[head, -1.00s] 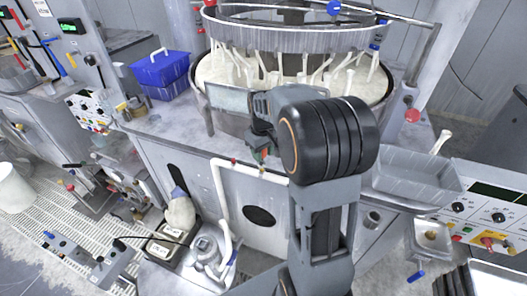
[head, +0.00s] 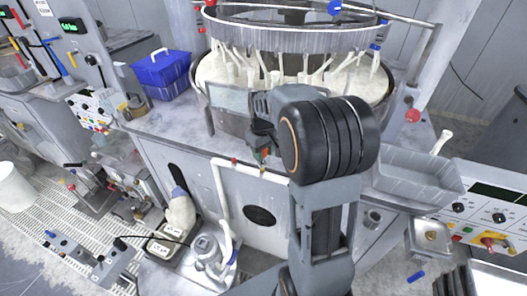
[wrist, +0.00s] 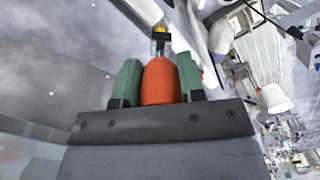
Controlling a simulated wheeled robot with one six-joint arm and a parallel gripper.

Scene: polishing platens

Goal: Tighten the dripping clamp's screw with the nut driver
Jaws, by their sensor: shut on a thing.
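My gripper (wrist: 158,84) is shut on the orange handle of the nut driver (wrist: 161,78), with a green pad on each side in the wrist view. The driver's narrow shaft points away from the jaws, toward a small yellow part at its far end. I cannot tell whether they touch. In the head view my gripper (head: 262,145) is partly hidden behind my arm, in front of the polishing machine and just above a white pipe (head: 222,190). Small red parts show along the pipe's top. I cannot make out the dripping clamp or its screw clearly.
A round slurry-covered platen (head: 215,72) stands behind my gripper, under a ring with several white tubes. A grey tray (head: 415,185) is to the right. A pump (head: 207,250) stands low in front.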

